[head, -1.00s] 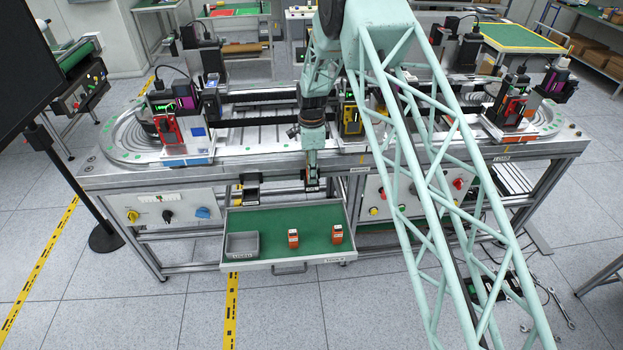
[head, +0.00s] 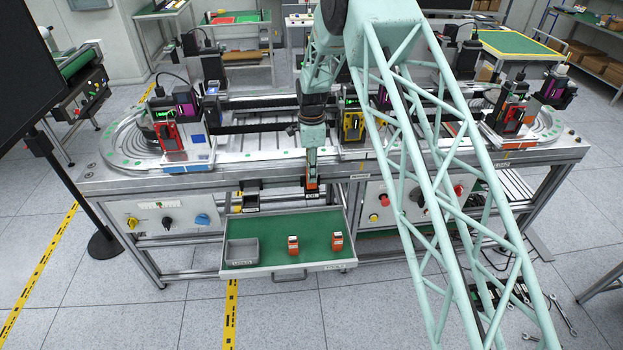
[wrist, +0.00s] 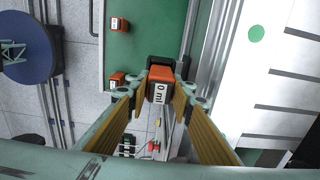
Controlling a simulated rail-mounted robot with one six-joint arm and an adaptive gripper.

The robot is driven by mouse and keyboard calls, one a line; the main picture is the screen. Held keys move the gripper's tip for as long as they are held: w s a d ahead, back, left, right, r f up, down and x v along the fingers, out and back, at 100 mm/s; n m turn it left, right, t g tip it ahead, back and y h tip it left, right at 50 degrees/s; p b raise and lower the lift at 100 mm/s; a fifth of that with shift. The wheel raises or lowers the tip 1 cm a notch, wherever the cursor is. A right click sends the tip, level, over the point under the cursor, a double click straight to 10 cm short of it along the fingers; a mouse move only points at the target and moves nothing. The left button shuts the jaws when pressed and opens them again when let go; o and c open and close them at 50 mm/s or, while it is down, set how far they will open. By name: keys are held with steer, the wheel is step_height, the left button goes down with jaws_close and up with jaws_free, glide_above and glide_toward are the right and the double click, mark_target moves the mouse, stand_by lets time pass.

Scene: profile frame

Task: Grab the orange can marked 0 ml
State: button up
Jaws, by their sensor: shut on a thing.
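My gripper (wrist: 159,82) is shut on an orange can (wrist: 160,71) in the wrist view, with a finger on each side. The can's white label facing the camera reads "0 ml". In the head view my gripper (head: 312,183) hangs above the back edge of the open green-lined drawer (head: 270,228), and the can's orange side shows between the fingers. Two other orange cans with white labels stand in the drawer, one near the middle (head: 293,246) and one at the right (head: 337,242). The held can's underside is hidden.
A grey bin (head: 242,252) stands at the drawer's left. The conveyor workbench (head: 250,176) lies behind the drawer, with several devices on top. A control panel (head: 168,213) is left of the drawer. The floor in front is mostly clear.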

steer(key=shift+r, duration=3.15)
